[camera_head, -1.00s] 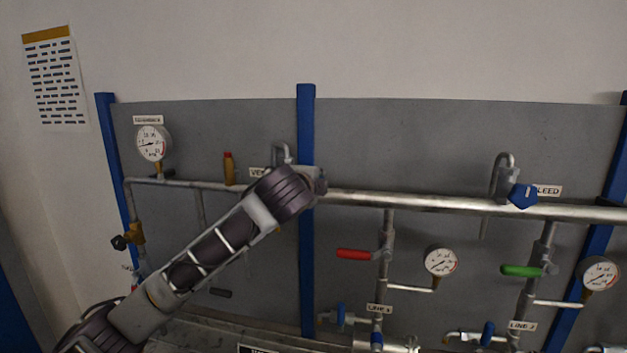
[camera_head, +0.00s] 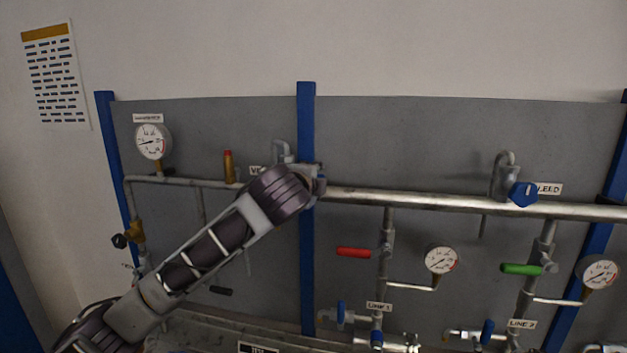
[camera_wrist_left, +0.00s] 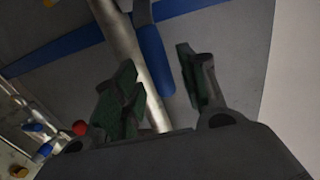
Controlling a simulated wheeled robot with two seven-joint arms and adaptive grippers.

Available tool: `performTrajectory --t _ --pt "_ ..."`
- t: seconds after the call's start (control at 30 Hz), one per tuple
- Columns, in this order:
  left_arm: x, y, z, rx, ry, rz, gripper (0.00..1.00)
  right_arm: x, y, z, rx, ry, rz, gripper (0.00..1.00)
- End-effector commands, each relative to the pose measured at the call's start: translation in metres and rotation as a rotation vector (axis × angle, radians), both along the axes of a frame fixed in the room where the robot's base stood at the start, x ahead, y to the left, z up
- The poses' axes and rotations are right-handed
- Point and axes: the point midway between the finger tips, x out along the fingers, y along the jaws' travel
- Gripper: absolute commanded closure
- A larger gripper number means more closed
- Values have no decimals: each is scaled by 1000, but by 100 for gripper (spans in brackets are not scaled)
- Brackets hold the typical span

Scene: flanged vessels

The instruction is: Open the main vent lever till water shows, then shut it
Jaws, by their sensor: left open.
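In the head view the vent's bent pipe (camera_head: 283,150) rises from the main pipe beside a partly covered label (camera_head: 256,171). My left gripper (camera_head: 314,180) is at the main pipe by the blue post, mostly hidden behind my own wrist, which also hides the vent lever. In the left wrist view a blue lever handle (camera_wrist_left: 153,58) on a grey stem lies between the green-padded fingers of my left gripper (camera_wrist_left: 157,66). The fingers stand apart, with a gap visible on the right side of the handle. No water shows. My right gripper is out of view.
The main pipe (camera_head: 420,202) runs right to a blue bleed handle (camera_head: 523,194). Below hang a red lever (camera_head: 354,252), a green lever (camera_head: 522,268) and gauges (camera_head: 442,260). The blue post (camera_head: 307,120) stands close by my left gripper. Another gauge (camera_head: 153,141) is at the left.

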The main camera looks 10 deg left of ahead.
Motion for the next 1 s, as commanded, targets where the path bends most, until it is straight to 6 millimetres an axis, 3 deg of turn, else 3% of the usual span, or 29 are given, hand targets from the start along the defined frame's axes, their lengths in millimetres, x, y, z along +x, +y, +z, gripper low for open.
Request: performTrajectory --t 0.6,1.0 --pt "-77 2 15 2 -1 -2 58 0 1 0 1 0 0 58" --pt "-97 3 18 2 1 0 58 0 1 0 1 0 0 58"
